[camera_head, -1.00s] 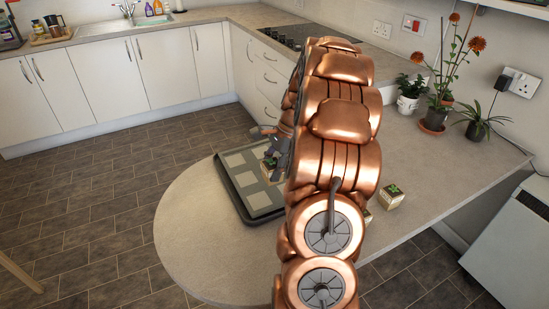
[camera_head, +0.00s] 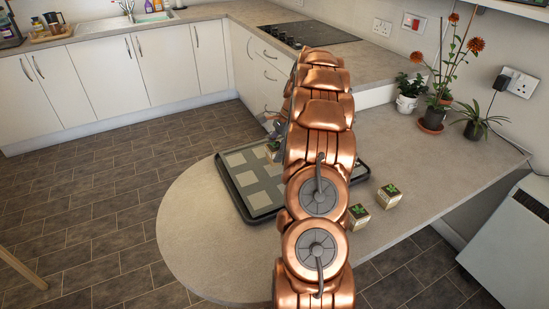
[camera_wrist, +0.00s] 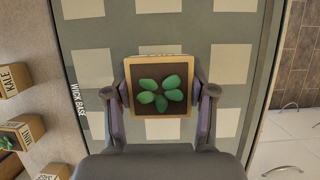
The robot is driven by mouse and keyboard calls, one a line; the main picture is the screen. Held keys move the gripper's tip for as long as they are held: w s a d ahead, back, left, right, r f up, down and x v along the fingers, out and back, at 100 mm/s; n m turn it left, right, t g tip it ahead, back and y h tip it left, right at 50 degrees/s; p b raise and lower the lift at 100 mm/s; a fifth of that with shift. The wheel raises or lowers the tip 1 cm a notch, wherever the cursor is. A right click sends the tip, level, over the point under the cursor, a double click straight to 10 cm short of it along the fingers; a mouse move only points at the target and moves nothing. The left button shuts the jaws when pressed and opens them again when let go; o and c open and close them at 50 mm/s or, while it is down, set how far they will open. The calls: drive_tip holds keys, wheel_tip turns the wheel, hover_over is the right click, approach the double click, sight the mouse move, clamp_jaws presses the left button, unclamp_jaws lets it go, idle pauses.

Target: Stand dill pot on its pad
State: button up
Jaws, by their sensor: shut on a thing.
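My gripper (camera_wrist: 161,98) is shut on a square tan pot (camera_wrist: 182,130) with dark soil and rounded green leaves, a finger on each side. No label shows on this pot, so I cannot tell whether it is the dill one. In the wrist view it is above the dark tray (camera_wrist: 140,30), marked "WICK BASE", which has rows of pale square pads (camera_wrist: 226,59). It covers part of the middle column, and I cannot tell whether it touches a pad. In the head view the pot (camera_head: 272,152) is at the tray's far part, partly hidden by my arm.
Loose pots stand on the counter beside the tray, one labelled KALE (camera_wrist: 14,80) and one MINT (camera_wrist: 22,132). Two show in the head view, a nearer pot (camera_head: 358,217) and a farther pot (camera_head: 388,196). Potted plants (camera_head: 432,120) stand by the wall. The rounded counter end (camera_head: 195,235) is clear.

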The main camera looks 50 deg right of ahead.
drive_tip(key=shift+f+p, duration=0.5)
drive_tip(key=shift+f, duration=1.1)
drive_tip(key=shift+f, duration=0.15)
drive_tip(key=o, duration=1.2)
drive_tip(key=shift+b+v, duration=1.3)
drive_tip(key=shift+v, duration=4.8)
drive_tip(key=shift+a, duration=0.2)
